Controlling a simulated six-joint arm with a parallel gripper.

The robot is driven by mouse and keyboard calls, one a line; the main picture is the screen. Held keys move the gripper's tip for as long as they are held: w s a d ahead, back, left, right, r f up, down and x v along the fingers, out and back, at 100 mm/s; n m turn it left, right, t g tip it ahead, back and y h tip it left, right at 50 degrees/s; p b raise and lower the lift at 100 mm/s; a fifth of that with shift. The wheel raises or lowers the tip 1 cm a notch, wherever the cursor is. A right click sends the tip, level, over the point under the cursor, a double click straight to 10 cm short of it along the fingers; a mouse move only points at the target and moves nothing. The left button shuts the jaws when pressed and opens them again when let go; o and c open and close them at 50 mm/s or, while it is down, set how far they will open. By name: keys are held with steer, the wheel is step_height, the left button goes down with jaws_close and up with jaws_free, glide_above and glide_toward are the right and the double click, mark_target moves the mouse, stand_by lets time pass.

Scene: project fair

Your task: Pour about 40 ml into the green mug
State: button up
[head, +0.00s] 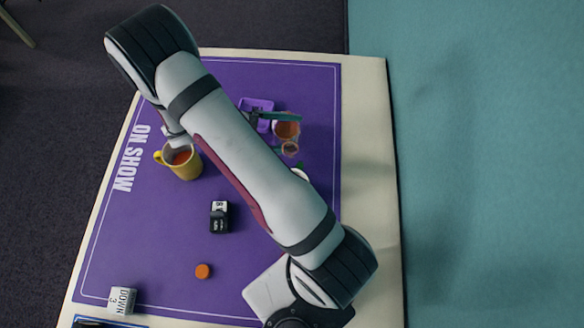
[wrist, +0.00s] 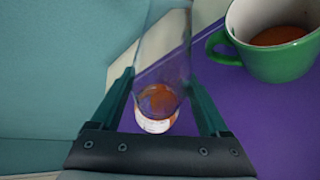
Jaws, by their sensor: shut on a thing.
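My gripper (wrist: 160,100) is shut on a clear vessel (wrist: 163,65), one finger on each side of it. Orange-brown liquid and a pale label show at the vessel's lower end. In the head view, the clear vessel (head: 286,126) shows beside the dark teal fingers. The green mug (wrist: 282,62) stands at the upper right of the wrist view, apart from the held vessel, its handle towards it. Orange-brown liquid lies inside the mug. In the head view my arm hides nearly all of the mug. I cannot tell how far the vessel is tilted.
A yellow mug (head: 188,171) with orange liquid stands left of my arm. A purple tray (head: 256,103) lies near the fingers. A dark block (head: 219,217), an orange cap (head: 203,271) and a white block (head: 122,300) are nearer the front. The mat's left-middle is clear.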

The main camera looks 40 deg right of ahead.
mark_target(287, 129)
steer(key=r, duration=0.2)
steer(key=r+n, duration=0.1)
steer(key=shift+s+a+g+y, duration=0.3)
steer(key=shift+s+g+y, duration=0.05)
steer(key=shift+g+y, duration=0.05)
steer(key=shift+f+n+g+y, duration=0.3)
steer(key=shift+n+g+y, duration=0.2)
steer(key=shift+n+g, duration=0.4)
steer(key=shift+s+n+g, duration=0.1)
steer(key=shift+n+g, duration=0.2)
steer(key=shift+n, duration=0.3)
steer(key=shift+a+r+n+g+y, duration=0.1)
steer(key=shift+r+n+g+y, duration=0.2)
steer(key=shift+r+n+y, duration=0.1)
steer(key=shift+s+r+n+g, duration=0.15)
steer(key=shift+r+n+g, duration=0.35)
steer(key=shift+r, duration=1.3)
